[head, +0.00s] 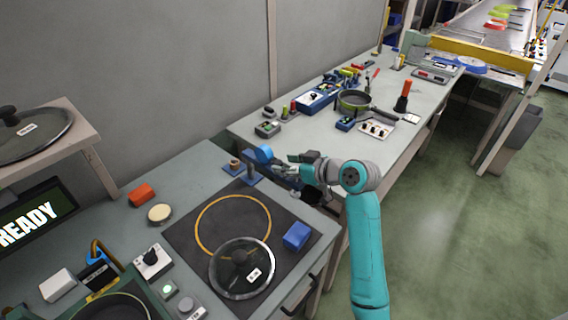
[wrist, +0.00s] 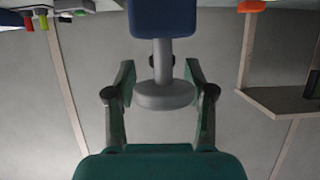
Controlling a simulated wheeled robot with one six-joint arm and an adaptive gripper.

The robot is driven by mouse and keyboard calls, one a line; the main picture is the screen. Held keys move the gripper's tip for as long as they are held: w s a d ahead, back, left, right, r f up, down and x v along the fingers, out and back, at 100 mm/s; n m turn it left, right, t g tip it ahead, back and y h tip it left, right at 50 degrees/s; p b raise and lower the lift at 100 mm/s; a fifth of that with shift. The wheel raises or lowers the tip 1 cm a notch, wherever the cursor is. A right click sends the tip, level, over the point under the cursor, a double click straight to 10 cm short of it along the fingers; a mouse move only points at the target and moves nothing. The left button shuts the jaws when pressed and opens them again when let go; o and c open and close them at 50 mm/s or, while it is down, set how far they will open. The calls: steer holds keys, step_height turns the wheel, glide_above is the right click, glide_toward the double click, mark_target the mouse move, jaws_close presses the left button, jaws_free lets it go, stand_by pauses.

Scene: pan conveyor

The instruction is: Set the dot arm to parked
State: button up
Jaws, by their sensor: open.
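A blue device, apparently the dot arm (head: 264,154), stands at the back right corner of the near workbench, with a rounded blue end and a blue post. My gripper (head: 287,168) is just right of it and reaches left towards it. In the wrist view my gripper (wrist: 160,80) is open, a finger on each side of a grey stem with a round grey disc. A blue block (wrist: 163,18) joins that stem at the top of the picture. I see gaps between the fingers and the stem. The device's lower part is partly hidden by my gripper in the head view.
A dark mat with an orange ring (head: 233,197) holds a glass lid (head: 242,268) and a blue block (head: 297,236). A small brown-topped post (head: 234,167) stands left of the device. A second bench (head: 290,143) with a pan (head: 354,101) lies behind.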

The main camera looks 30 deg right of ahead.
steer(key=v, duration=1)
steer(key=shift+s, duration=0.3)
steer(key=shift+d, duration=0.1)
